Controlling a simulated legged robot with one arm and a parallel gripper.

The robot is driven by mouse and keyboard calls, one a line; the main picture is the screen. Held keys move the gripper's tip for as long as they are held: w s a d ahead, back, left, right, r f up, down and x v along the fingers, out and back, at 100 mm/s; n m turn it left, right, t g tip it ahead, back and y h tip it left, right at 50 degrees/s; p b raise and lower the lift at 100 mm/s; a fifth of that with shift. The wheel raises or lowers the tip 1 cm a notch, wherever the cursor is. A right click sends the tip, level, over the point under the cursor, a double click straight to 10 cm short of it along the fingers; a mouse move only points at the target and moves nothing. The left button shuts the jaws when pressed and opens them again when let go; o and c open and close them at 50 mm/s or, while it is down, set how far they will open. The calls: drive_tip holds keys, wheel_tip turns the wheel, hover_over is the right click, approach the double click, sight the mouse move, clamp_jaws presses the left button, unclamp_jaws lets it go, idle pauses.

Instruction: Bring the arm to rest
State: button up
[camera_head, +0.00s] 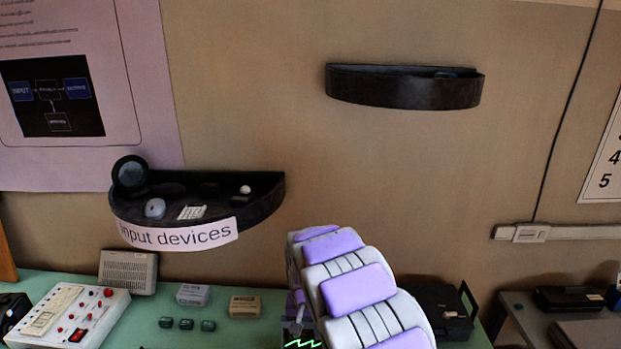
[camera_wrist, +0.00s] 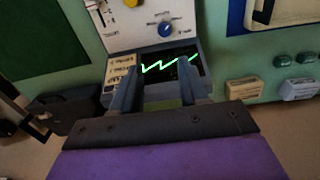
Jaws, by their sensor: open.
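My gripper (camera_wrist: 157,78) shows in the wrist view with its two dark fingers apart. No object is held between them. A device with a dark screen and a bright green zigzag line (camera_wrist: 170,66) lies beyond and between the fingers; I cannot tell whether they touch it. In the head view my padded white and purple arm (camera_head: 355,290) reaches over the green table. My gripper is hidden there behind the arm, and only a bit of the green line shows at the bottom edge.
The green table (camera_head: 150,325) holds a white switch box (camera_head: 75,315), small green buttons (camera_head: 187,324) and small boxes (camera_head: 245,307). A black "Input devices" shelf (camera_head: 262,210) and an upper black shelf (camera_head: 400,92) project from the wall. A black case (camera_head: 445,305) stands right of my arm.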

drive_tip(key=s+d+r, duration=0.7)
drive_tip(key=s, duration=0.1)
drive_tip(key=s+d+r+b, duration=0.1)
drive_tip(key=s+d, duration=0.2)
drive_tip(key=s, duration=0.7)
drive_tip(key=s+d+r+g+b, duration=0.1)
drive_tip(key=s+d+r, duration=0.1)
drive_tip(key=s, duration=0.9)
drive_tip(key=s+d+r+b, duration=0.1)
drive_tip(key=s+d, duration=0.2)
drive_tip(key=s, duration=0.7)
drive_tip(key=shift+s+d+r+n+g, duration=0.2)
drive_tip(key=shift+d+r+n+g, duration=0.1)
drive_tip(key=shift+r+g, duration=0.1)
